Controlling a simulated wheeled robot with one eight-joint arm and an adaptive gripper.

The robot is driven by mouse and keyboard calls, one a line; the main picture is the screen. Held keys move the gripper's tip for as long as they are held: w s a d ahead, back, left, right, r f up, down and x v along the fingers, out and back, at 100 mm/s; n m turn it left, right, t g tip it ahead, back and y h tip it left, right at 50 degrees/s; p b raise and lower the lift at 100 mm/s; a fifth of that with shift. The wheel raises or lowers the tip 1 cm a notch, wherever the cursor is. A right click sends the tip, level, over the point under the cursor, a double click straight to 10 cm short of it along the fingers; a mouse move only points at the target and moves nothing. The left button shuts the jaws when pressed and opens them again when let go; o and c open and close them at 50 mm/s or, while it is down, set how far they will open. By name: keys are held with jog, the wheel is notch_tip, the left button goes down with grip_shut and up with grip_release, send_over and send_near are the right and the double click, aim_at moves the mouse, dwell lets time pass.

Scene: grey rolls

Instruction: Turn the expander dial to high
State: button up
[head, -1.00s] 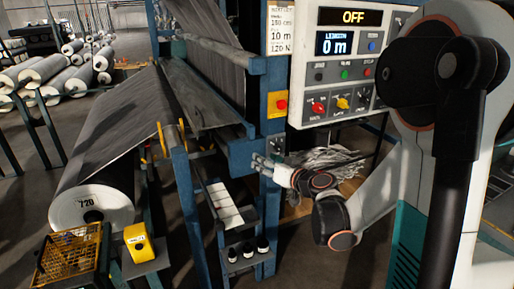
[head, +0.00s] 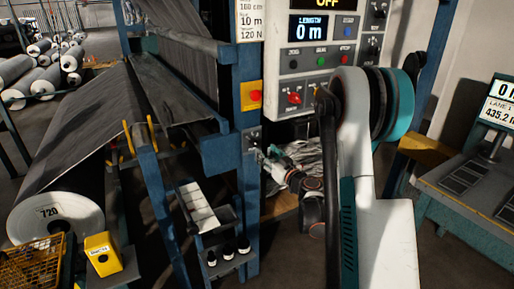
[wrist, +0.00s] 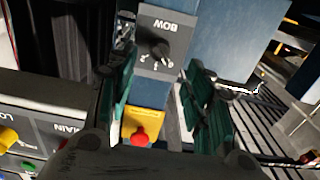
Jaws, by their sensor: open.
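A grey plate marked BOW carries a black dial (wrist: 157,48) with numbers around it, near the top middle of the wrist view. In the head view this small grey plate (head: 252,138) is on the blue post, below the yellow box. My gripper (wrist: 160,68) is open, with one dark green finger on each side of the dial in the picture. I cannot tell whether either finger touches it. In the head view my gripper (head: 268,158) is just right of and below the plate. The dial's exact setting is too small to read.
A yellow box with a red button (head: 254,96) is on the post above the dial. The control panel (head: 318,62) with LENGTH 0 m is up and to the right. A bundle of grey strands (head: 305,155) is behind my gripper. A shelf (head: 228,262) stands below.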

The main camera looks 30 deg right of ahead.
aim_at(257, 145)
jog(key=w+b, duration=0.1)
jog(key=w, duration=0.7)
jog(key=shift+a+b, duration=0.2)
jog(key=shift+b, duration=0.2)
jog(key=c, duration=1.1)
